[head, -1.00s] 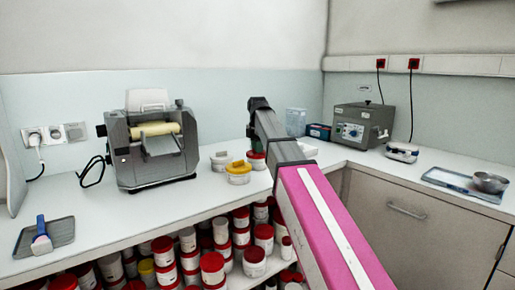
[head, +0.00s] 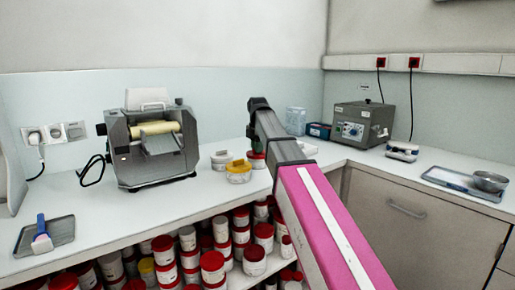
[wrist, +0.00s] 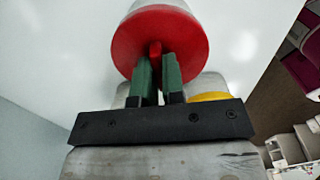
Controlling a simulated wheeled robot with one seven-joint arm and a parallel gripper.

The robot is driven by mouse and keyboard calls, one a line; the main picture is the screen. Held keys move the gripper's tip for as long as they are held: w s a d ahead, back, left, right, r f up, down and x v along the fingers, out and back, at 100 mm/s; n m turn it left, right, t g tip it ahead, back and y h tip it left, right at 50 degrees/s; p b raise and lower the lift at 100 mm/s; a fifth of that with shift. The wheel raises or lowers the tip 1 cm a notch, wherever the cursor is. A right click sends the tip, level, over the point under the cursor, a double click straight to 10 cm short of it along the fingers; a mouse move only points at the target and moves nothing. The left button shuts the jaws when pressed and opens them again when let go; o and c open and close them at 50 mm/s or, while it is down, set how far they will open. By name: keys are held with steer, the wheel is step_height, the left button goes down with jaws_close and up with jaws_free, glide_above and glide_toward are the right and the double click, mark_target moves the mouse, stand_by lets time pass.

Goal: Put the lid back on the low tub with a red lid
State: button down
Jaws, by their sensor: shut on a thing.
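The red lid (wrist: 185,40) is round with a small upright red grip, seen in the wrist view. My gripper (wrist: 157,65) is shut on that grip between its two green fingers. A white tub (wrist: 160,5) shows just past the lid's far edge. I cannot tell whether the lid is seated on it or slightly above. In the head view the red lid (head: 257,155) and white tub show on the counter at the foot of my arm, partly hidden by it.
A tub with a yellow lid (head: 238,171) stands close by on the left, with a white tub (head: 221,160) behind it. A roller mill (head: 152,143) stands further left. A grey heater unit (head: 364,124) stands right. Several red-lidded jars fill the shelf below.

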steer(key=c, duration=0.7)
jaws_free()
steer(key=shift+o, duration=0.2)
steer(key=shift+r, duration=2.3)
jaws_close()
steer(key=shift+f, duration=1.5)
